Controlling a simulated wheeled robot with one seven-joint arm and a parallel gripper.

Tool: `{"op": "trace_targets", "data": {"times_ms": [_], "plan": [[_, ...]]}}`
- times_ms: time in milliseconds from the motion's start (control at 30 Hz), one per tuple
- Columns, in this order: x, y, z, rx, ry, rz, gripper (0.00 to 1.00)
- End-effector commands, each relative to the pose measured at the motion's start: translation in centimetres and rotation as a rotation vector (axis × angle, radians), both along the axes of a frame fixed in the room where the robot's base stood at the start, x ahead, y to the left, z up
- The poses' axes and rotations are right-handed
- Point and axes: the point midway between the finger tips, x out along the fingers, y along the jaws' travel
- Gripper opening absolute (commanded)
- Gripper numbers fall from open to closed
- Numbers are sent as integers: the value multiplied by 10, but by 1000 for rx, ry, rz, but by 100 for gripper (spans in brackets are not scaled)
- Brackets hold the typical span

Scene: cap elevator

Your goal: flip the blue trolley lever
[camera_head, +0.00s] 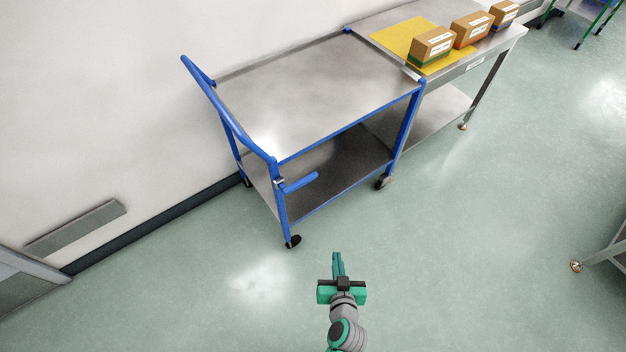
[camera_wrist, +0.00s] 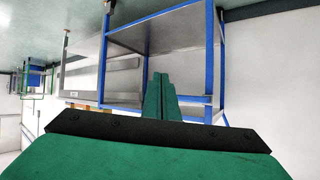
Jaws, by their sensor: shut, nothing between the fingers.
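The blue trolley (camera_head: 318,88) has a grey metal top and lower shelf and stands against the wall. Its blue lever (camera_head: 301,183) sticks out to the right from the near front post, below the push handle (camera_head: 230,115). My gripper (camera_head: 338,258) is green, shut and empty. It is over the open floor in front of the trolley, apart from the lever, which is up and to its left in the head view. In the wrist view, the shut fingers (camera_wrist: 161,98) show in front of the trolley frame (camera_wrist: 210,62).
A metal table (camera_head: 493,50) adjoins the trolley's far end, with a yellow mat (camera_head: 400,38) and cardboard boxes (camera_head: 432,46) on it. Another metal table (camera_head: 612,247) is at the right edge. The floor (camera_head: 460,240) between is clear.

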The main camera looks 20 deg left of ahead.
Motion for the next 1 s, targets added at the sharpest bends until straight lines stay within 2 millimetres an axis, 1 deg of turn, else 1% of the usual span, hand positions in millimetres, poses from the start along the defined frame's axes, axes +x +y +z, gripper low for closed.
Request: {"op": "trace_targets", "data": {"times_ms": [33, 100, 167, 200, 300, 400, 500, 600, 700, 800, 1000], "plan": [[21, 4, 3, 11, -9, 39, 0], [45, 13, 8, 27, -19, 106, 0], [65, 22, 15, 41, -33, 167, 0], [78, 27, 21, 50, -47, 209, 0], [108, 40, 41, 69, -88, 318, 0], [133, 50, 65, 85, -140, 421, 0], [150, 57, 87, 94, -189, 507, 0], [161, 62, 104, 99, -229, 569, 0], [166, 65, 114, 103, -253, 606, 0], [167, 66, 118, 103, -264, 620, 0], [167, 66, 118, 103, -264, 621, 0]]}}
